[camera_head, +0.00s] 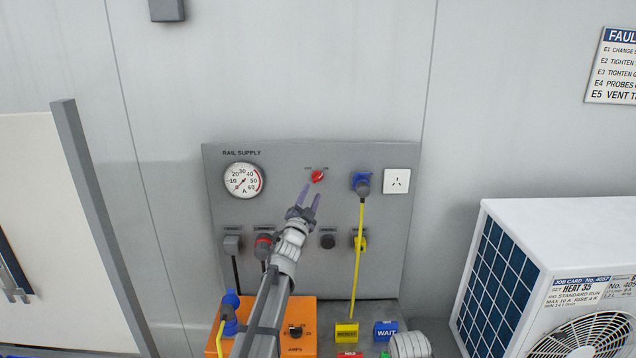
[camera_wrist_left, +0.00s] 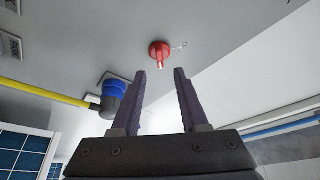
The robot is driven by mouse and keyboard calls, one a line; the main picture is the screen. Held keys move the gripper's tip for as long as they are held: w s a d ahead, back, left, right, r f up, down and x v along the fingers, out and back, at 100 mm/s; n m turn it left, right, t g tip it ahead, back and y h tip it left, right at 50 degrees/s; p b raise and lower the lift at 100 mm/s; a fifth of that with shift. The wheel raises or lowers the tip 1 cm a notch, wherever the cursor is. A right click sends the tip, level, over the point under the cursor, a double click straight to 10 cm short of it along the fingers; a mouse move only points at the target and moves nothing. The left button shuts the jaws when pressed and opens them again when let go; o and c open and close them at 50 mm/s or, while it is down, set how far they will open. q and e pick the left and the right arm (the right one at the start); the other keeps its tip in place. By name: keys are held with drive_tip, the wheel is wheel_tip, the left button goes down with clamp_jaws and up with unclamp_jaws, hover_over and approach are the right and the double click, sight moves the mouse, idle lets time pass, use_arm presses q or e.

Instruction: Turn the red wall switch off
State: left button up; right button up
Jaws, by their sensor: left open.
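The red wall switch (camera_head: 317,176) is a small red rotary knob on the grey RAIL SUPPLY panel (camera_head: 290,160), near its upper middle. It also shows in the left wrist view (camera_wrist_left: 159,52), just beyond the fingertips and roughly centred between them, its handle pointing down in that picture. My left gripper (camera_head: 311,192) is open and empty, just below and in front of the switch. Its two purple fingers (camera_wrist_left: 160,75) stand apart and do not appear to touch the switch. My right gripper is not in view.
A gauge (camera_head: 243,181) is left of the switch. A white outdoor unit (camera_head: 560,240) stands at right.

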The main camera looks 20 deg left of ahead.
sight(318, 179)
use_arm(q)
drive_tip(key=p+x, duration=0.1)
drive_tip(key=x, duration=0.5)
drive_tip(key=shift+w, duration=0.25)
drive_tip(key=shift+c, duration=0.4)
clamp_jaws()
